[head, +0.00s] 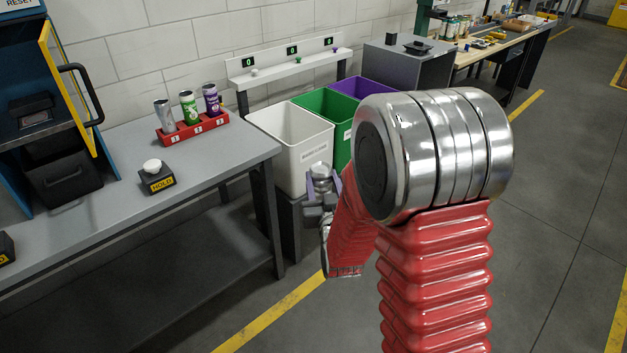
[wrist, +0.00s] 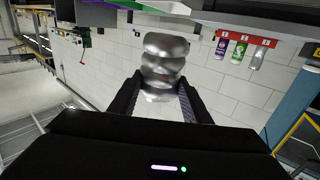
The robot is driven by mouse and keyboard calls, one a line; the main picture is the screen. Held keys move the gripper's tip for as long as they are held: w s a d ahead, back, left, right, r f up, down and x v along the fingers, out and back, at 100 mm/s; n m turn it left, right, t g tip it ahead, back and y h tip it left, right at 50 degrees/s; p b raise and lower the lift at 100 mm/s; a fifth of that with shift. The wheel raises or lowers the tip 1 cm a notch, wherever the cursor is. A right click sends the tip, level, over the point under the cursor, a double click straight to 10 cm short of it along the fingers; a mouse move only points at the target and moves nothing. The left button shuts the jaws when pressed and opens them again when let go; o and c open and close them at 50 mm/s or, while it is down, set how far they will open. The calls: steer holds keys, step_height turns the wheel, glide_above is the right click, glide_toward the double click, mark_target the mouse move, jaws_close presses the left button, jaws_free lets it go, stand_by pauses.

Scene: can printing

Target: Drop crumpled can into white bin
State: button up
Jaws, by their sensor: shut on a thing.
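The crumpled can (head: 320,171) is silver and dented, and it also shows in the wrist view (wrist: 163,55). My gripper (head: 321,187) is shut on it, with one finger on each side of the can's lower part in the wrist view (wrist: 160,84). The white bin (head: 288,143) stands open-topped past the table's right end. In the head view my gripper and the can overlap the bin's lower front right corner, below its rim. They look outside the bin on the near side. The exact gap is unclear.
A green bin (head: 316,111) and a purple bin (head: 357,86) stand right of the white one. A red rack (head: 194,127) with three cans and a HOLD button (head: 155,178) sit on the grey table (head: 105,201). A button rail (head: 290,66) runs behind the bins.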

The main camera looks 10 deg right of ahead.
steer(key=r+h, duration=0.1)
steer(key=r, duration=0.1)
steer(key=w+r+m+h, duration=0.1)
steer(key=r, duration=0.1)
steer(key=a+r+m+h, duration=0.1)
steer(key=r, duration=0.2)
steer(key=shift+w+a+g+h, duration=0.1)
steer(key=shift+w+g+h, duration=0.2)
steer(key=shift+h, duration=0.1)
steer(key=shift+a+r+m, duration=0.1)
steer(key=shift+r+m, duration=0.2)
steer(key=shift+r, duration=0.05)
